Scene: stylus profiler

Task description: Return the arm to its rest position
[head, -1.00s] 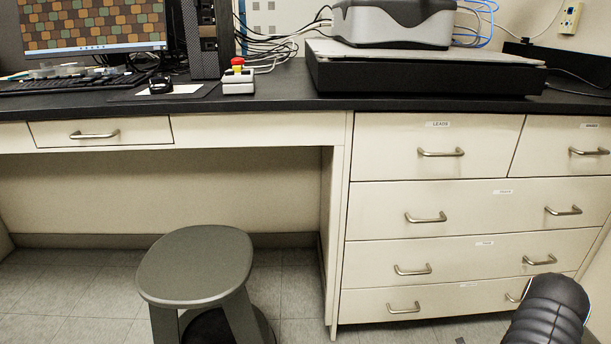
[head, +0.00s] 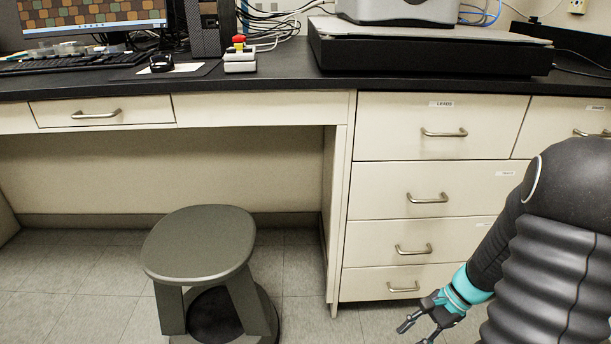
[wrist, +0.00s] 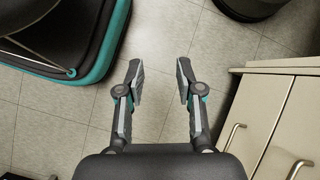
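My gripper (head: 424,326) shows low at the right of the head view, in front of the lower drawers. It hangs at the end of my dark arm with a teal ring at the wrist. In the wrist view my gripper (wrist: 160,82) has its two fingers apart, with only bare floor tiles between them. It is open and holds nothing.
A bank of cream drawers (head: 410,184) stands behind my arm, and its handles also show in the wrist view. A grey-green stool (head: 200,240) stands on the floor at left. The black bench (head: 290,75) carries a profiler (head: 430,55) and a keyboard (head: 70,62). Floor between is clear.

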